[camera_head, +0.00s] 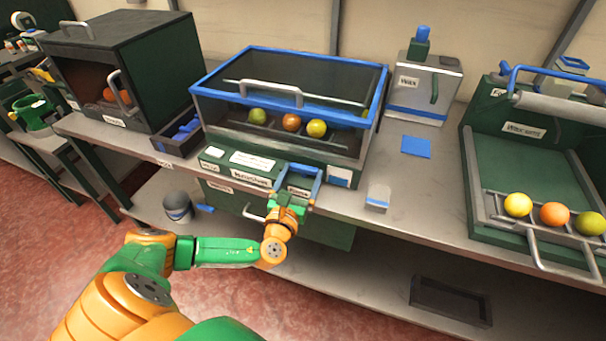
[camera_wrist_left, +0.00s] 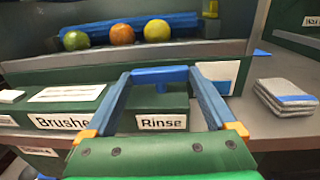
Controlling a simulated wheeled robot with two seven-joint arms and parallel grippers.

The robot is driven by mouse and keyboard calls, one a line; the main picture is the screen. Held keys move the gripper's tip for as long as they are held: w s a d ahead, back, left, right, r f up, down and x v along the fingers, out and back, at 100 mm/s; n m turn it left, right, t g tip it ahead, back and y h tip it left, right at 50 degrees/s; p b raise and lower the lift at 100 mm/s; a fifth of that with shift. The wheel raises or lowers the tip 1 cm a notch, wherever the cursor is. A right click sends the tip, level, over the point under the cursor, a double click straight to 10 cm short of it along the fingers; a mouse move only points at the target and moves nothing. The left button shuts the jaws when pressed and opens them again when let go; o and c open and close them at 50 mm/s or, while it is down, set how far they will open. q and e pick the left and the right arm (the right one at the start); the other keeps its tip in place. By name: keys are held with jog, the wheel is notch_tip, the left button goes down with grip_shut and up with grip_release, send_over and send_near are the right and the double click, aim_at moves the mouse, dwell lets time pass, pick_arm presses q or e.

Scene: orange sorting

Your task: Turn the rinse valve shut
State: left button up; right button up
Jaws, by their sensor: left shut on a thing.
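The rinse valve's blue handle (camera_wrist_left: 162,76) is a bar lying crosswise above a green box with a "Rinse" label (camera_wrist_left: 162,122). In the head view the "Rinse" label (camera_head: 298,191) is at the front of the washer, right of the brushes label. My left gripper (camera_head: 304,170) reaches the valve from the front. In the left wrist view its two blue-grey fingers close on the two ends of the bar. My right gripper is in neither view.
The washer (camera_head: 200,105) has a blue-framed clear lid and holds several oranges. A grey cloth stack (camera_head: 378,197) and a blue pad (camera_head: 416,147) lie to the right on the counter. A wax container (camera_head: 425,85) stands behind them. A tray with fruit (camera_head: 475,215) is farther right.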

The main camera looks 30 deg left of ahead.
pick_arm(q)
jog(key=shift+a+m+h, duration=0.1)
jog(key=shift+m+h, duration=0.3)
jog(key=shift+h, duration=0.2)
jog(key=o, duration=1.1)
jog(key=shift+c, duration=0.2)
jog(key=shift+s, duration=0.1)
jog(key=v, duration=0.7)
jog(key=shift+f, duration=0.15)
